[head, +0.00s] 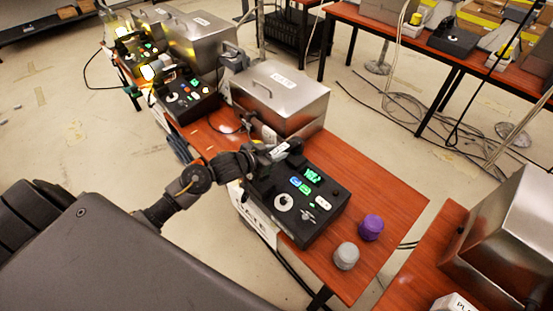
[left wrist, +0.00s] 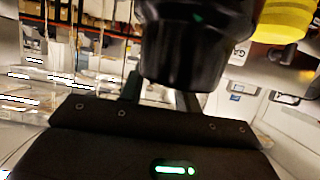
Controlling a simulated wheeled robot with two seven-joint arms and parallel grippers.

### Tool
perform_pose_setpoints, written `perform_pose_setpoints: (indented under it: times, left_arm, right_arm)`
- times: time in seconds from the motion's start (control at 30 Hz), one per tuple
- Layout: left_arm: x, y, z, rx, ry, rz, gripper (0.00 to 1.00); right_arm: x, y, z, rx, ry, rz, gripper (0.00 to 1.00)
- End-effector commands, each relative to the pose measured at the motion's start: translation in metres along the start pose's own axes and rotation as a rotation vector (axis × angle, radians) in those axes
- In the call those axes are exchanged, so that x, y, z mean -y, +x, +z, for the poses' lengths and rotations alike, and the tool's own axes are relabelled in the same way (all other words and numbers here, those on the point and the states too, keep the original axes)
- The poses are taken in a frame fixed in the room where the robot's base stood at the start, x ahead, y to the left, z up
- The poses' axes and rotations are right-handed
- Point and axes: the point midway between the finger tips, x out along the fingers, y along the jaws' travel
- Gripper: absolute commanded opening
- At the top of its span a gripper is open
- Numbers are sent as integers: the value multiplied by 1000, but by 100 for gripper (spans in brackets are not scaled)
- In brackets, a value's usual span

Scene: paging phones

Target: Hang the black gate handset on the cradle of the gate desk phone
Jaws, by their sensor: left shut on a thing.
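The gate desk phone (head: 322,217) is a black console with green lit displays, a white dial and coloured buttons. It stands on the red-brown table by a white GATE sign. My left gripper (head: 278,157) is over the phone's upper left part and hides the cradle area there. In the left wrist view, my left gripper is shut on a black handset (left wrist: 195,45), whose thick dark end fills the upper middle. In the head view the handset is hard to tell from the dark gripper. I cannot tell whether it touches the cradle. My right gripper is not in view.
A grey knob-like piece (head: 346,256) and a purple one (head: 371,227) stand right of the phone. A metal GATE box (head: 281,98) stands behind it. Other phones (head: 184,94) with lit yellow lamps are at upper left. Another metal box (head: 510,240) is at right.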

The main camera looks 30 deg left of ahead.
Motion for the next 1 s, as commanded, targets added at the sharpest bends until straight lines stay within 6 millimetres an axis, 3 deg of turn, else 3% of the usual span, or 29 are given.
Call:
perform_pose_setpoints:
  times: [0.17, 0.43, 0.83, 0.87, 1.0]
  left_arm:
    - [-2, 4, 1, -3, -1, 1, 3]
    - [-4, 18, 29, -1, 0, -1, 3]
    - [-3, 20, 35, -3, 1, -1, 3]
    - [-3, 20, 35, -1, 1, -1, 36]
    - [-3, 20, 35, -1, 1, 0, 54]
  right_arm:
    - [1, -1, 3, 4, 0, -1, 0]
    - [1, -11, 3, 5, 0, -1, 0]
    - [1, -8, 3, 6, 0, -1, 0]
    - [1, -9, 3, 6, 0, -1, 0]
    - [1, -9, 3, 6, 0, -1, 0]
